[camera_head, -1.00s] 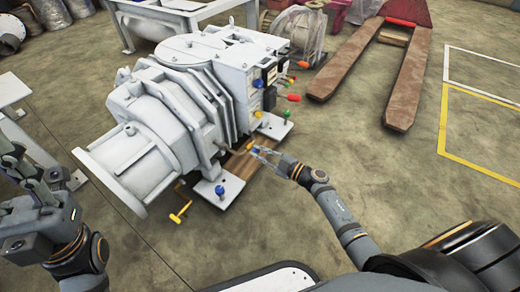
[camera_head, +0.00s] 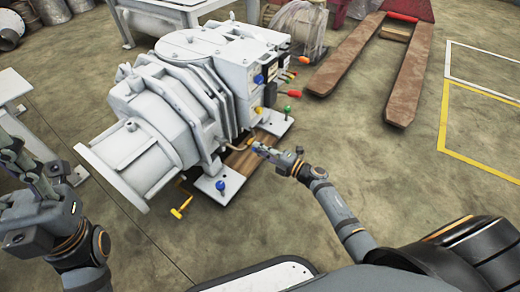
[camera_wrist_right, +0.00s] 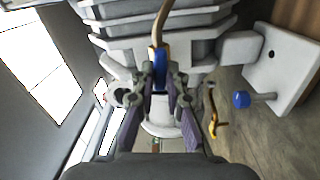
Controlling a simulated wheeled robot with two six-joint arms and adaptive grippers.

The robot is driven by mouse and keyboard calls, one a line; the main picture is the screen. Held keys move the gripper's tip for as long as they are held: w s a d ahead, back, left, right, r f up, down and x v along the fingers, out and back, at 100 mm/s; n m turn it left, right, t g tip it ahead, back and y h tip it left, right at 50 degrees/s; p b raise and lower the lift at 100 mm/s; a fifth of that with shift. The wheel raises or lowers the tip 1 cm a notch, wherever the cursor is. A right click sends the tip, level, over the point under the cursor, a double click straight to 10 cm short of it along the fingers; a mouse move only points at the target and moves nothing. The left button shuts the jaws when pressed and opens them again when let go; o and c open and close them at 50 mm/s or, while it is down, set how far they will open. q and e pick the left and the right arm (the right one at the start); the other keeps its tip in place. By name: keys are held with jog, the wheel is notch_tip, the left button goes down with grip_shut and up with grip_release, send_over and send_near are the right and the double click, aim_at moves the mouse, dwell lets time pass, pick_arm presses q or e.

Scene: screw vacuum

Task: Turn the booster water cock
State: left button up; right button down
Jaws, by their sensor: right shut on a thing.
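The large white booster machine (camera_head: 180,105) stands on the floor left of centre. A thin copper-coloured pipe (camera_head: 238,147) sticks out of its lower side, also in the right wrist view (camera_wrist_right: 162,22). At the pipe's end is a blue piece (camera_wrist_right: 160,68), which looks like the water cock's handle. My right gripper (camera_head: 262,149) reaches it from the right. In the wrist view its two fingers (camera_wrist_right: 160,85) are shut on the blue piece, one on each side. My left gripper (camera_head: 35,165) is at the left edge, fingers apart and empty, away from the machine.
A yellow crank (camera_head: 181,207) sticks out low at the front. A pallet truck (camera_head: 400,70) stands behind. Floor at right is clear.

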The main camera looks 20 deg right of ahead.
jog(key=shift+f+n, duration=0.1)
jog(key=shift+n, duration=0.3)
jog(key=c, duration=1.4)
grip_release()
jog(key=shift+o, duration=0.2)
jog(key=v, duration=1.2)
